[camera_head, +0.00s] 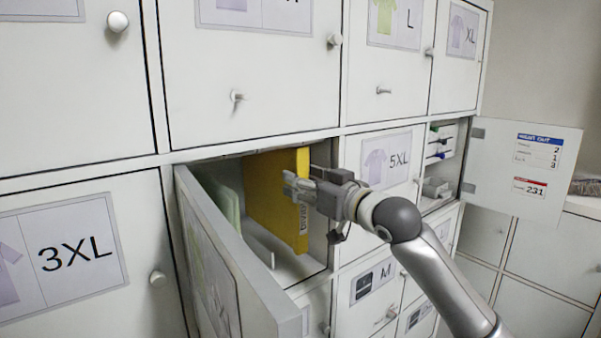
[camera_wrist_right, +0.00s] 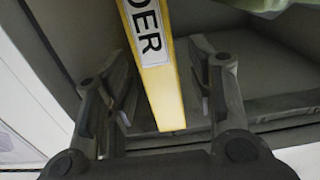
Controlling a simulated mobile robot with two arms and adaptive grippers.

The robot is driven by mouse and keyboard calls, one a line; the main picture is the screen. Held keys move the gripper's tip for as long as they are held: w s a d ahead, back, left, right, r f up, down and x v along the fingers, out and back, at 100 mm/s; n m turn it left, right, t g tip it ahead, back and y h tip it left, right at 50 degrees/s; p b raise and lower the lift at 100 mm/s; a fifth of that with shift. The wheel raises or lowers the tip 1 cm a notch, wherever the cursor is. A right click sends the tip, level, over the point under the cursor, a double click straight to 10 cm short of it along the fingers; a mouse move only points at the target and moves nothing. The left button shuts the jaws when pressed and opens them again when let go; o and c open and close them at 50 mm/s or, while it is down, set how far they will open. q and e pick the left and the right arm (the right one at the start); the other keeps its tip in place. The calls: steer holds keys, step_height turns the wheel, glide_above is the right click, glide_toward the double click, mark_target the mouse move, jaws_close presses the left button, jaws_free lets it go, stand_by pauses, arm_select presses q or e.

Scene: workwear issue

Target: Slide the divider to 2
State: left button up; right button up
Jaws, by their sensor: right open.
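The yellow divider (camera_head: 272,198) stands upright inside an open locker compartment. Its front edge carries a white label, partly readable as "DER" in the right wrist view (camera_wrist_right: 158,65). My right gripper (camera_head: 298,188) reaches into the compartment mouth from the right, at the divider's front edge. In the right wrist view my right gripper (camera_wrist_right: 168,75) is open, with one finger on each side of the divider's edge; gaps show on both sides. No number marks show in the compartment. My left gripper is not in view.
The compartment's door (camera_head: 235,255) stands swung open on the left. Pale green items (camera_head: 226,205) lie inside, left of the divider. Another door (camera_head: 520,168) with notices stands open on the right, beside a compartment of small items. Closed, labelled doors with knobs surround them.

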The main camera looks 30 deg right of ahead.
steer(key=shift+w, duration=0.75)
jaws_close()
